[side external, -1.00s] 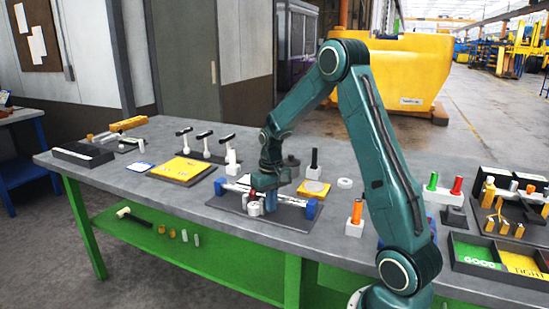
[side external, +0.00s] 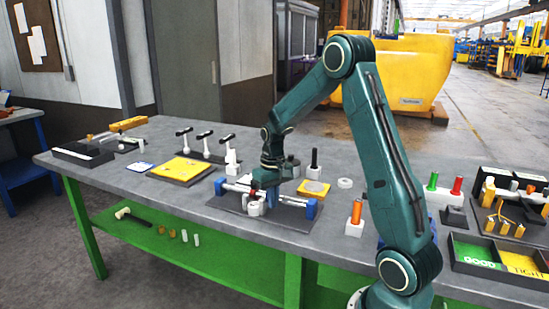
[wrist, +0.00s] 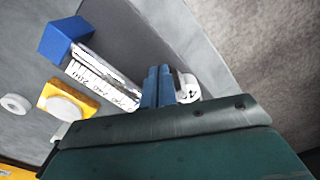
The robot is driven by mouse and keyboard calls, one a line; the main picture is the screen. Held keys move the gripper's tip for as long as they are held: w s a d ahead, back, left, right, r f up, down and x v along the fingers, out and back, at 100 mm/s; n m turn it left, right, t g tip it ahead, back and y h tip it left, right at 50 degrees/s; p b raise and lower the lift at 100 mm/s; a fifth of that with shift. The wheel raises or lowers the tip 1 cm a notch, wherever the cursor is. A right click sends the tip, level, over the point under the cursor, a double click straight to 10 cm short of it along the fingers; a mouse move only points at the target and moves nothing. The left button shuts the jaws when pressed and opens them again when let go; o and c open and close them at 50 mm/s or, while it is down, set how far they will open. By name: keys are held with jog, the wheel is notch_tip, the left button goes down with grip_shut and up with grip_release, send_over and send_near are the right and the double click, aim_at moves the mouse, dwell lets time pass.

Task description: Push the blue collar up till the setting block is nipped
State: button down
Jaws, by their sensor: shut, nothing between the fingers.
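A measuring rig sits on a dark base plate (side external: 238,207), with a blue block at its left end (side external: 219,186) and another at its right end (side external: 311,208). A silver bar with a numbered white scale (wrist: 100,82) runs between them. My gripper (side external: 271,201) is low over the middle of the rig. In the wrist view its blue fingers (wrist: 158,88) are together, with nothing between them. A white round part with a dark mark (wrist: 188,88) is beside the fingertips. The blue collar and setting block cannot be told apart clearly; my gripper and wrist cover that area.
A yellow plate with a pale disc (side external: 313,188), a white ring (side external: 345,183) and a black-handled post (side external: 314,162) stand behind the rig. An orange cylinder on a white block (side external: 356,217) is to the right. A yellow pad (side external: 182,169) lies left. The bench front edge is close to the base plate.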

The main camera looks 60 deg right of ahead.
notch_tip(320, 180, up, 6)
jog(key=shift+f, duration=0.2)
dwell(0.7)
jog(key=s+a+r+n+t, duration=0.1)
jog(key=s+a+r+n, duration=0.15)
jog(key=a+r, duration=0.35)
jog(key=s+a+r+n+t, duration=0.15)
jog(key=s+a+r, duration=0.25)
jog(key=a, duration=0.4)
jog(key=s+a+r+n+t, duration=0.1)
jog(key=s+a+n+t, duration=0.1)
jog(key=s+a, duration=0.6)
jog(key=s+t, duration=0.1)
jog(key=s, duration=0.2)
jog(key=shift+s+a, duration=0.15)
jog(key=shift+s, duration=0.2)
dwell(0.7)
